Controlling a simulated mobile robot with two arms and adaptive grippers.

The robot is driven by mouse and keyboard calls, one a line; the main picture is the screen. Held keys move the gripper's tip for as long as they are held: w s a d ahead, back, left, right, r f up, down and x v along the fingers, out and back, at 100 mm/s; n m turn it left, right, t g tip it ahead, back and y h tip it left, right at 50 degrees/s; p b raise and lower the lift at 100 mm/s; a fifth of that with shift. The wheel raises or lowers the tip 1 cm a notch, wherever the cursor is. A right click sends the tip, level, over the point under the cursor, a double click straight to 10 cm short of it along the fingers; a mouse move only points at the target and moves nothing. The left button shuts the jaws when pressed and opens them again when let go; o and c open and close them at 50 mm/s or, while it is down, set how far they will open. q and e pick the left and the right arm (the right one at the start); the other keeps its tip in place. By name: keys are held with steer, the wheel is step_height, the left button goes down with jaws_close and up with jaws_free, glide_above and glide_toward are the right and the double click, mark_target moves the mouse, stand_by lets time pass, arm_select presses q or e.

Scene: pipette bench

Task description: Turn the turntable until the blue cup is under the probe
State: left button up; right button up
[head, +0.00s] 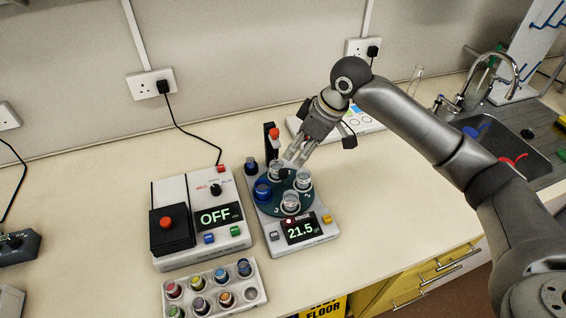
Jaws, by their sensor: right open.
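The dark teal turntable (272,208) sits on a light-bodied device in the middle of the bench. The blue cup (263,190) stands on the turntable's left side. Several clear cups stand around the rest of it, one of them at the front (291,203). A dark upright post with an orange-red part (273,136) rises behind the turntable; I cannot clearly make out the probe tip. My right gripper (294,160) is open and reaches down over the back of the turntable, close to the cups. I cannot tell whether its fingers touch anything. My left gripper is out of view.
The device's display (300,229) reads 21.5. A white box (196,252) with an OFF display stands to the left. A rack of coloured vials (205,302) lies in front of that box. A white keypad device (361,122) is behind my gripper. The bench right of the turntable is clear.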

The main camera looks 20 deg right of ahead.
mark_target(284, 172)
steer(key=p+x, duration=0.2)
steer(key=x, duration=0.7)
steer(key=shift+s, duration=0.1)
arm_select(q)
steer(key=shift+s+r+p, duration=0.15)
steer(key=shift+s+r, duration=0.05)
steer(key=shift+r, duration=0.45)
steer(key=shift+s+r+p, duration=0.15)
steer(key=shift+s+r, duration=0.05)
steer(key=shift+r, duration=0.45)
arm_select(e)
steer(key=shift+a+f, duration=0.2)
steer(key=shift+f, duration=0.55)
steer(key=shift+w, duration=0.2)
jaws_close()
